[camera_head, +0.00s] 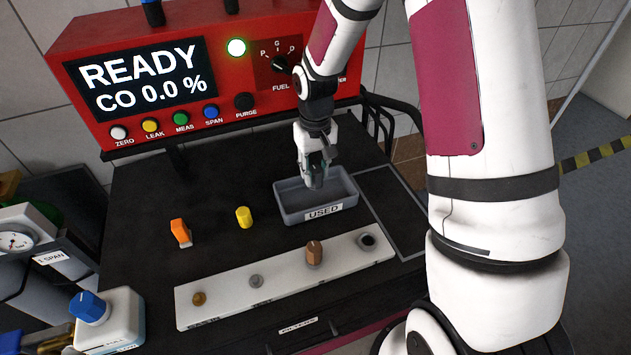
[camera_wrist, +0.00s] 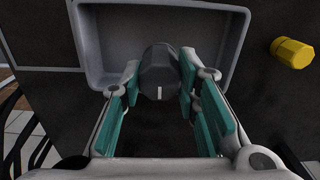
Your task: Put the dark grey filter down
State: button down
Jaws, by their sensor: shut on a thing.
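The dark grey filter (camera_wrist: 159,75) is a dark knob-like piece with a white mark, held between the teal-padded fingers in the wrist view. My gripper (camera_wrist: 160,80) is shut on it, and it also shows in the head view (camera_head: 315,178). In the head view the gripper points down over the grey tray (camera_head: 323,211) labelled USED. I cannot tell whether the filter touches the tray. In the head view the fingers mostly hide the filter.
A yellow cap (camera_head: 244,217) and an orange piece (camera_head: 181,233) stand left of the tray. In front lies a white strip (camera_head: 222,294) with several fittings, one holding a brown knob (camera_head: 314,253). The red analyser (camera_head: 230,75), reading READY, stands behind.

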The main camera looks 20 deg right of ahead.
aim_at(316, 181)
jog(key=shift+f, duration=1.95)
jog(key=shift+f, duration=0.1)
jog(key=c, duration=1.2)
grip_release()
